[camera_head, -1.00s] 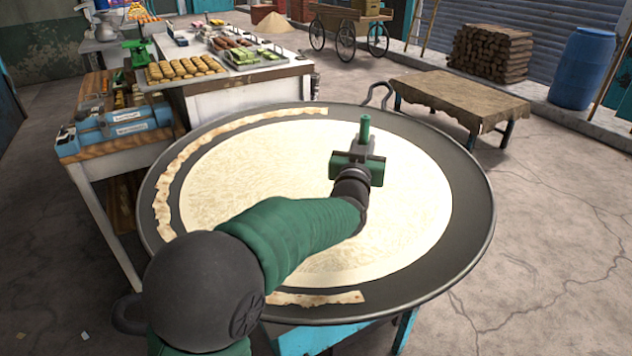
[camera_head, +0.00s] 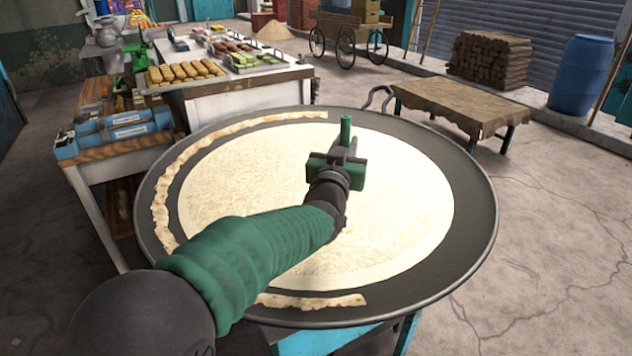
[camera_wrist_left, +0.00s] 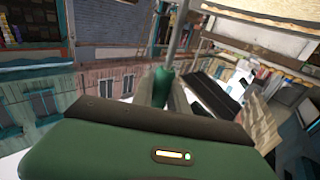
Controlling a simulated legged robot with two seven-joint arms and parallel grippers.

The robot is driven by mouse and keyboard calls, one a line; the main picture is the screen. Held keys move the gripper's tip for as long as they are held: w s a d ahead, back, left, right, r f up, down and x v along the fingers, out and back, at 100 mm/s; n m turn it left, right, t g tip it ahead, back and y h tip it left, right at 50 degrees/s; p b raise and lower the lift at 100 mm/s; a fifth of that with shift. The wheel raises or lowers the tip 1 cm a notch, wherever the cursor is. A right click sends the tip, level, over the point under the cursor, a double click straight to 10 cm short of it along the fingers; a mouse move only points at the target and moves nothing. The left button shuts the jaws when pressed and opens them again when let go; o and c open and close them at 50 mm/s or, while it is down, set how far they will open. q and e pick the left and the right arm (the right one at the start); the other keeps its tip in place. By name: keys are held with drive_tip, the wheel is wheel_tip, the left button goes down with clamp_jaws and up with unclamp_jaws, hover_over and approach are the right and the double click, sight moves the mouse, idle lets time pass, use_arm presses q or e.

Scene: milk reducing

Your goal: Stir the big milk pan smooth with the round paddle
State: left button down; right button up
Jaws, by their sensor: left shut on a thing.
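The big milk pan (camera_head: 470,215) is a wide, shallow dark pan with pale cream milk (camera_head: 250,175) across its middle. Browned flaky strips of skin (camera_head: 170,185) cling to its left and near sides. My left gripper (camera_head: 343,150) is over the milk, right of its centre, shut on the green handle of the paddle (camera_head: 346,130), whose end sticks up above the jaws. The paddle's round head is hidden below the gripper. In the left wrist view the green handle (camera_wrist_left: 162,84) and a grey shaft show between the fingers. My right gripper is not in view.
A sweets counter (camera_head: 240,95) with trays stands behind left, beside a wooden side table (camera_head: 115,165) with blue boxes. A cloth-covered low table (camera_head: 460,100) is behind right. A blue barrel (camera_head: 582,72) and stacked logs (camera_head: 490,60) stand farther back. The floor at right is clear.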

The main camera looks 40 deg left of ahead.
use_arm(q)
wheel_tip(320, 180, up, 8)
drive_tip(key=p, duration=0.5)
idle(0.4)
wheel_tip(320, 180, up, 3)
drive_tip(key=p, duration=0.3)
drive_tip(key=shift+s+r, duration=0.1)
drive_tip(key=shift+r, duration=0.1)
